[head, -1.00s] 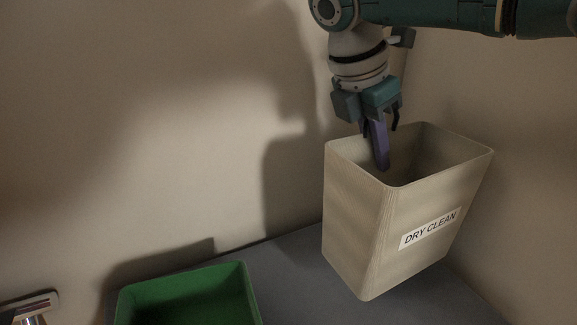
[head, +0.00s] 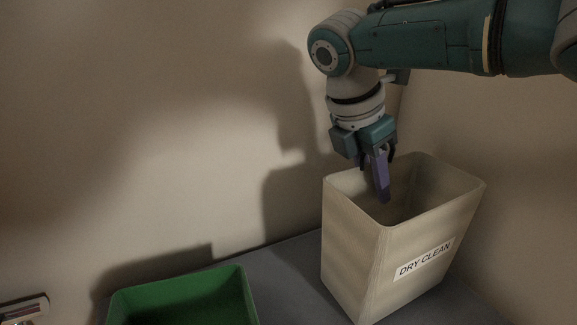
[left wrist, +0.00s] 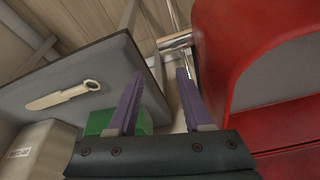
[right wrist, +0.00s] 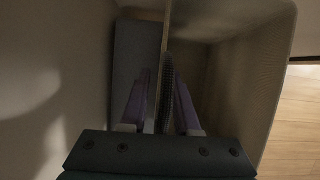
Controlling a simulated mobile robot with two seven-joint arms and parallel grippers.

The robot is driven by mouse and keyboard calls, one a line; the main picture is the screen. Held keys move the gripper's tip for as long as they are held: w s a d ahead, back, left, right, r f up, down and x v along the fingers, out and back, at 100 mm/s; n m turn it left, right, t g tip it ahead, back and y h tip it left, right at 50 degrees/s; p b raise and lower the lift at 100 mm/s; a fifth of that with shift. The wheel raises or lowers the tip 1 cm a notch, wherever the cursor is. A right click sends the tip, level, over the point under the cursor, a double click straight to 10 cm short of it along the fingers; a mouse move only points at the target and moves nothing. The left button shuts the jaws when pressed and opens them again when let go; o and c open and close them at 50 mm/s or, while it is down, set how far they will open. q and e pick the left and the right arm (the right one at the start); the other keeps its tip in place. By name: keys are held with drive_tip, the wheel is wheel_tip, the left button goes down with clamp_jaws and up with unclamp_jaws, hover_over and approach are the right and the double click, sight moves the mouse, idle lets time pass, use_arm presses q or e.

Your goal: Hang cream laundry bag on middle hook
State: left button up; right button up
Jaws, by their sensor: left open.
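The exact grip is hard to see. My left gripper (left wrist: 160,72) is open and empty; the bag's side (left wrist: 40,150) shows at its lower left. No hooks are recognisable.
A green open box (head: 185,285) stands left of the bag, near a grey surface (head: 290,265) and the bare wall (head: 150,120). In the left wrist view a pale ring-ended item (left wrist: 65,95) lies on a grey panel; a large red body (left wrist: 220,60) is close on the right.

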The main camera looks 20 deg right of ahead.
drive_tip(key=shift+o, duration=0.5)
use_arm(q)
drive_tip(key=shift+f, duration=0.1)
